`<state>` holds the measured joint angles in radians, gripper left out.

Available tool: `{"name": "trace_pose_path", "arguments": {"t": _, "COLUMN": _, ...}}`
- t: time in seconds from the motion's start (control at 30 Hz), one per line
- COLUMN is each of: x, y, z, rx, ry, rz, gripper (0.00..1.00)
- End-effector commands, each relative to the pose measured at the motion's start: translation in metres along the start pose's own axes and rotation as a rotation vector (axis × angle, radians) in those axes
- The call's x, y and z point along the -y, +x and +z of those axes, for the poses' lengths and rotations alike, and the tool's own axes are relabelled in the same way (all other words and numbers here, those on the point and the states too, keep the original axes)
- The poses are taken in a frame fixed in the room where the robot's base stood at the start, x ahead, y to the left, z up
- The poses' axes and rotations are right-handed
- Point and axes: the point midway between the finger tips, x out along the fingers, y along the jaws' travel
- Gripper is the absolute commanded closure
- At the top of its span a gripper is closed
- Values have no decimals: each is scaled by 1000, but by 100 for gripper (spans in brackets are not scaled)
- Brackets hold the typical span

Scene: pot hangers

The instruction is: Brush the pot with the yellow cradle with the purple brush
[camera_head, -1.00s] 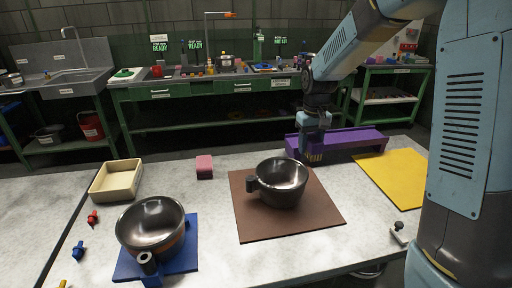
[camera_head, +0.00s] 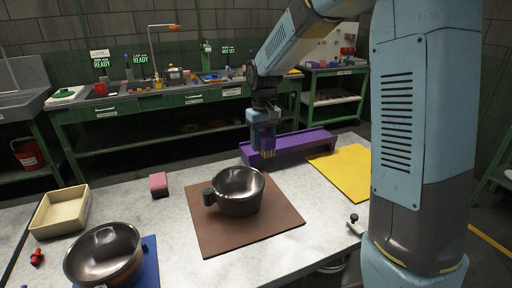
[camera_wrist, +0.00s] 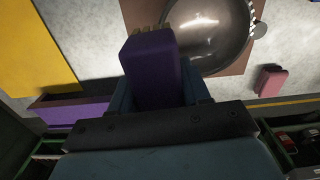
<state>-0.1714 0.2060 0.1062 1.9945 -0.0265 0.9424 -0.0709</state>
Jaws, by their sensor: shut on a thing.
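My gripper (camera_head: 264,143) is shut on the purple brush (camera_wrist: 150,70), its yellowish bristles (camera_head: 268,153) pointing down. The brush is in front of the left part of a purple tray (camera_head: 300,146), behind and above a dark pot (camera_head: 238,196). The pot stands upright on a brown mat (camera_head: 285,222), its handle to the left. In the wrist view the bristles overlap the pot's near rim; contact cannot be told. A second dark pot (camera_head: 103,252) with an orange-brown band stands on a blue mat (camera_head: 150,265). No yellow cradle is clearly seen; a yellow mat (camera_head: 345,172) lies bare.
A pink block (camera_head: 158,184) and a beige bin (camera_head: 60,210) stand at the left of the table. A red piece (camera_head: 37,257) lies near the bin. A small dark-knobbed object (camera_head: 354,220) is at the right edge. Green workbenches stand behind.

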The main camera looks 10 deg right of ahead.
Motion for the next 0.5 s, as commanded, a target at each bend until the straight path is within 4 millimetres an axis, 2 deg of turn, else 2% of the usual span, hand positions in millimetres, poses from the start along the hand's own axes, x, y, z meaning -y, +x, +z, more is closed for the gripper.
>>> {"name": "trace_pose_path", "arguments": {"t": 0.5, "x": 0, "y": -33, "z": 0, "rx": -1, "ry": 0, "rz": 0, "gripper": 98}}
